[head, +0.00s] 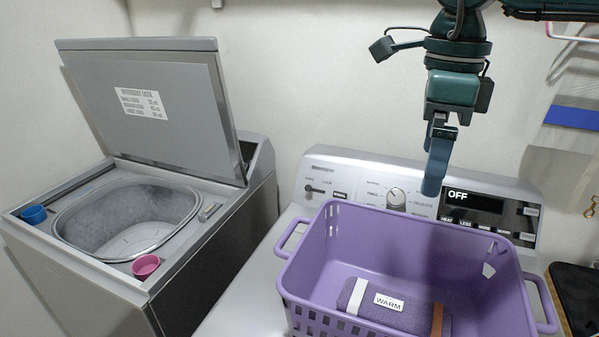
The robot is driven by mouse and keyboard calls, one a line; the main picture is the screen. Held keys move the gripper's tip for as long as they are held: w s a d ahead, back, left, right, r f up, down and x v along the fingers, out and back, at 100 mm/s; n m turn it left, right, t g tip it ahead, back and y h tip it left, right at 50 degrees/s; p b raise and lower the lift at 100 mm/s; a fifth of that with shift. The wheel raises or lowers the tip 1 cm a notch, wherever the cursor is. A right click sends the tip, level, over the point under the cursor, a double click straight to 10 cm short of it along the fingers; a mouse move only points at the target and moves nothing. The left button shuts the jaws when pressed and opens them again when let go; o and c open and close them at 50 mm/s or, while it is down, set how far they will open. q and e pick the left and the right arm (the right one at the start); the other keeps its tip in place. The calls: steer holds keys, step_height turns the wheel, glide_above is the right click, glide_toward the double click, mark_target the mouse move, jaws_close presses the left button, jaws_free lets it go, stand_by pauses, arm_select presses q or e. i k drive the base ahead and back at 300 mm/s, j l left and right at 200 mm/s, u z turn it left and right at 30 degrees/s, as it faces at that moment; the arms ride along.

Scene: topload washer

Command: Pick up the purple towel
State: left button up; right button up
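The purple towel (408,313) lies folded on the floor of the purple laundry basket (352,228). It has a white band, a "WARM" label and a brown-orange band. My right gripper (432,190) hangs down from the upper right, with its blue fingers pointing down over the basket's back rim. It is above and apart from the towel. Its fingers overlap in this view, so the gap between them is hidden. My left gripper is not in view.
The basket stands on a machine with a control panel reading "OFF" (473,203). A topload washer with its lid (150,110) raised is at left. A blue cup (34,214) and a pink cup (146,266) sit on its top. Basket walls surround the towel.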

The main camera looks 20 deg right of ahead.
mark_target(359, 298)
steer(key=k+j, duration=0.8)
steer(key=j, duration=0.1)
